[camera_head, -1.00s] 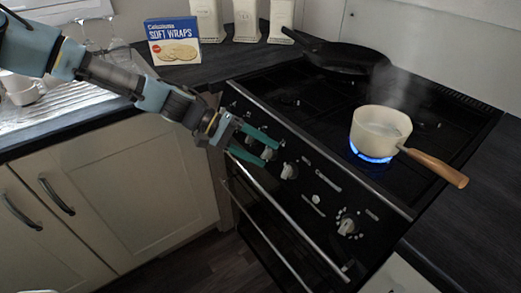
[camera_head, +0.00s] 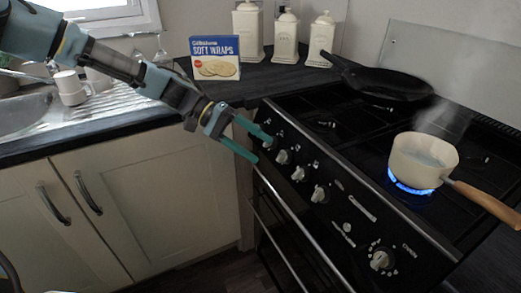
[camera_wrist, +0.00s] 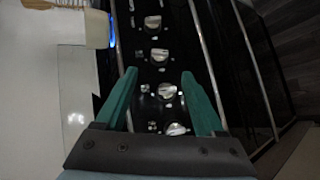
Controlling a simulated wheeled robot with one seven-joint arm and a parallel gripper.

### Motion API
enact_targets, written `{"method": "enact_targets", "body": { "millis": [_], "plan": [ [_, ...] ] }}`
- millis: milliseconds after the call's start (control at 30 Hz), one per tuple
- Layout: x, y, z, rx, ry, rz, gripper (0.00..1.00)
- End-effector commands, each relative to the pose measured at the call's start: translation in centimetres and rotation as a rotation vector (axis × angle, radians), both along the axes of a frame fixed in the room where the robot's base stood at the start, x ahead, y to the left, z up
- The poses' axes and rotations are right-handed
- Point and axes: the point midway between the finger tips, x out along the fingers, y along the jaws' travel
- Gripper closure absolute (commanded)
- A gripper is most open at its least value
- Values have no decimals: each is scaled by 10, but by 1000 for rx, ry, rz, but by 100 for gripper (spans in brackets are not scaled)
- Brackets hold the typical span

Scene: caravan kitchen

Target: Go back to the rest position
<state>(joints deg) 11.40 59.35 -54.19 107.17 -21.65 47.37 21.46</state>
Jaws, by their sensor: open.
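My gripper (camera_head: 262,147) is open and empty, with its green fingers apart in front of the left end of the stove's knob panel. In the wrist view my gripper (camera_wrist: 158,90) shows its two fingers spread, with a knob (camera_wrist: 167,91) visible between them and other knobs in a row. The stove (camera_head: 345,215) is black with several silver knobs. A cream saucepan (camera_head: 422,165) with a wooden handle sits over a lit blue flame on the front burner, steaming.
A black frying pan (camera_head: 385,84) rests at the back of the stove. A Soft Wraps box (camera_head: 215,58) and three cream canisters (camera_head: 285,36) stand on the corner counter. A white mug (camera_head: 70,88) stands by the sink at left. Cupboards (camera_head: 150,200) lie below the counter.

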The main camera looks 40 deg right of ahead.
Motion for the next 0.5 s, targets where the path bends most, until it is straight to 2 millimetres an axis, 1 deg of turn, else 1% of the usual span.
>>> {"method": "enact_targets", "body": {
  "millis": [433, 500],
  "plan": [
    [0, 0, 0, 0, -1, 1, 29],
    [2, 3, -2, 10, -13, 4, 29]
  ]
}}
